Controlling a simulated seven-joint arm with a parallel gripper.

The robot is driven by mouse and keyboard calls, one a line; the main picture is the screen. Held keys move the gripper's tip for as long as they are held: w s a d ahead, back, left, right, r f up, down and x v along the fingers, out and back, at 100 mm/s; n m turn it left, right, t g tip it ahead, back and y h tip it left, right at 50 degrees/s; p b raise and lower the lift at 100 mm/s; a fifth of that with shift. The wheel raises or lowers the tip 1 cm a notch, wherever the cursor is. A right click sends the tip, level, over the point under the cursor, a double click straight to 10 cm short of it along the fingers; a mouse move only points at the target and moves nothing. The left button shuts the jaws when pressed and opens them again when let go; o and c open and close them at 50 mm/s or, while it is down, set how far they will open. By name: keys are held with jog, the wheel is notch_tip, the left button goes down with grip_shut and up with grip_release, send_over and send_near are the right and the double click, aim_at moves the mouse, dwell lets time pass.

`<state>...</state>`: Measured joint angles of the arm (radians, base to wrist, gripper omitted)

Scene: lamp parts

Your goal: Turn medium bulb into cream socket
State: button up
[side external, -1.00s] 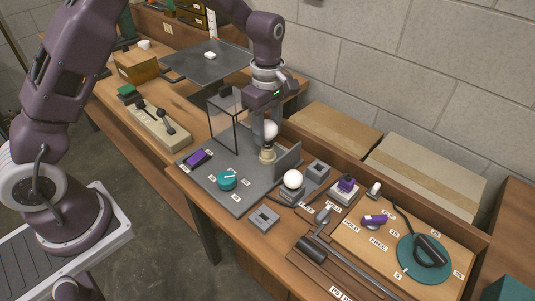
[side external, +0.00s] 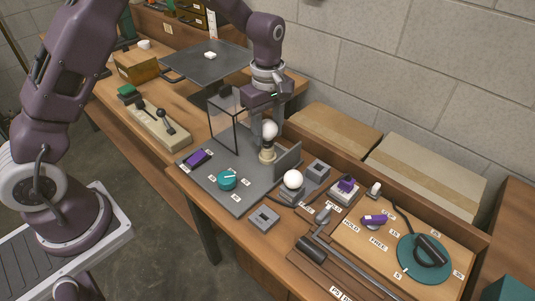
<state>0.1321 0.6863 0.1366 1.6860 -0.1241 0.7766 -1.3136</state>
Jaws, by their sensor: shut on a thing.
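A round white bulb (side external: 269,130), taken as the medium bulb, stands upright over the cream socket (side external: 267,155) on the grey board. The bulb's lower end meets the socket's top; how deep it sits in the socket cannot be told. My gripper (side external: 266,119) is above the socket, pointing down, and shut on the bulb. Its fingers are small in this view and partly hidden, and the bulb's globe shows below them.
Another white bulb (side external: 292,179) sits on a grey holder at the front right. A clear-sided frame (side external: 226,118) stands close to the left of my gripper, and an upright grey plate (side external: 287,160) right of the socket. A teal knob (side external: 227,180) is on the board's front.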

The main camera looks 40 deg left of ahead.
jog(key=m, duration=0.5)
jog(key=shift+f+m, duration=0.15)
jog(key=shift+m, duration=0.15)
jog(key=m, duration=0.4)
jog(key=shift+m, duration=1)
jog(key=m, duration=0.6)
jog(key=shift+f+m, duration=0.1)
jog(key=shift+m, duration=0.3)
